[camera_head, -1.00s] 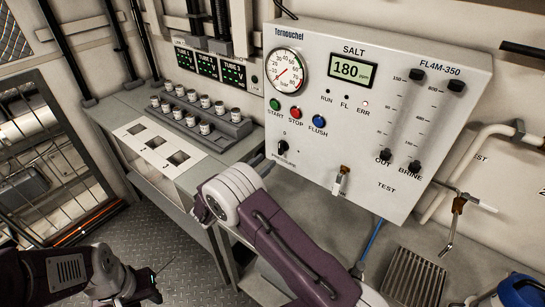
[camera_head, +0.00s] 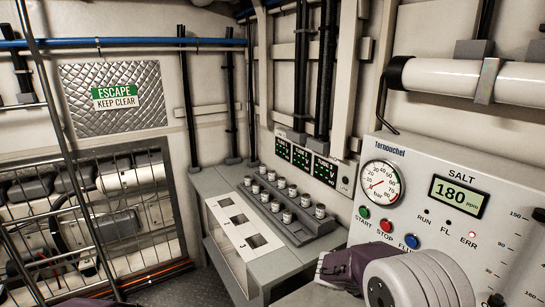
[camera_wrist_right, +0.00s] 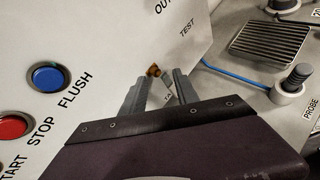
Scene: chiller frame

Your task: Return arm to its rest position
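My right arm shows at the bottom right of the head view, a purple and white link in front of the white panel (camera_head: 450,190). Its gripper is hidden there. In the right wrist view my right gripper (camera_wrist_right: 160,85) has its two grey fingers apart. A small brown and white tap (camera_wrist_right: 153,71) shows between and beyond the fingers. I cannot tell how far it is from them, but nothing looks gripped. My left gripper is out of view.
The panel has a gauge (camera_head: 381,184), a "180" display (camera_head: 458,197) and coloured buttons. Small jars (camera_head: 288,214) stand in a grey rack on the bench (camera_head: 275,268). A blue cable (camera_wrist_right: 235,75) and a drain grate (camera_wrist_right: 268,35) show in the wrist view.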

